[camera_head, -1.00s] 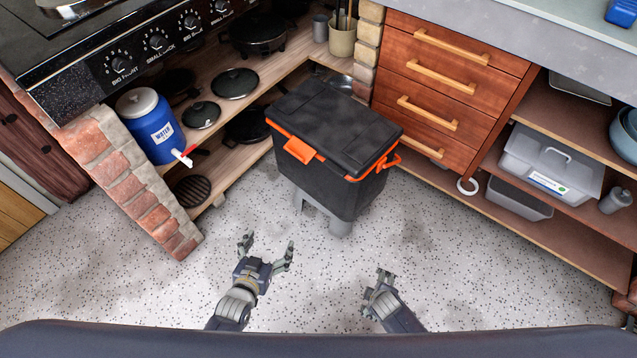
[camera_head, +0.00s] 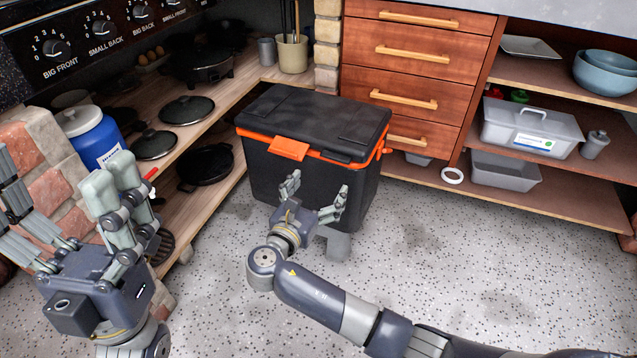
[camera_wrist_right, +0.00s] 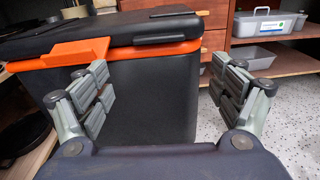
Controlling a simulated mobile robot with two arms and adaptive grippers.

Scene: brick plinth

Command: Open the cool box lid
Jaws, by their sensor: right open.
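The cool box (camera_head: 300,175) is black with an orange rim and stands on a grey support on the floor. Its black lid (camera_head: 315,120) is shut. An orange latch (camera_head: 288,148) is on its front, and also shows in the right wrist view (camera_wrist_right: 62,53). My right gripper (camera_head: 316,190) is open and empty in front of the box, below and slightly right of the latch; its fingers (camera_wrist_right: 163,95) are spread before the box front in the wrist view. My left gripper (camera_head: 62,180) is raised at the left, open and empty, well apart from the box.
A brick pillar (camera_head: 50,145) and a blue water container (camera_head: 97,145) stand at the left, partly behind my left gripper. The speckled floor (camera_head: 450,250) is clear at front right.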

